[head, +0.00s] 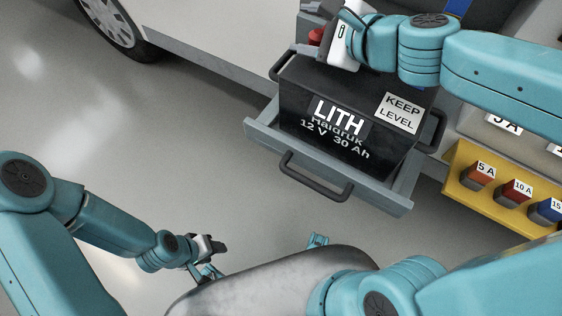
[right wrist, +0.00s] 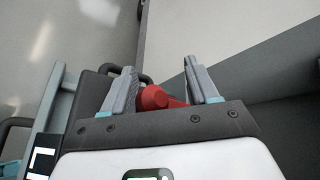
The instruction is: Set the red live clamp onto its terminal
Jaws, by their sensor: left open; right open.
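The red live clamp (head: 317,36) shows as a small red piece at the far left end of the black battery (head: 297,80). My right gripper (head: 312,29) is over that end of the battery. In the right wrist view the red clamp (right wrist: 152,97) lies between the spread fingers of my right gripper (right wrist: 158,85), nearer the left finger. The gripper is open; I cannot tell whether a finger touches the clamp. The terminal is hidden, so I cannot tell whether the clamp sits on it. My left gripper (head: 213,260) is open and empty, low and far from the battery.
The battery stands in a grey pull-out tray (head: 262,133) with a dark handle (head: 313,180). A yellow rack (head: 462,165) with red and blue fuses is at the right. A vehicle wheel (head: 108,25) is at top left. The floor left of the tray is clear.

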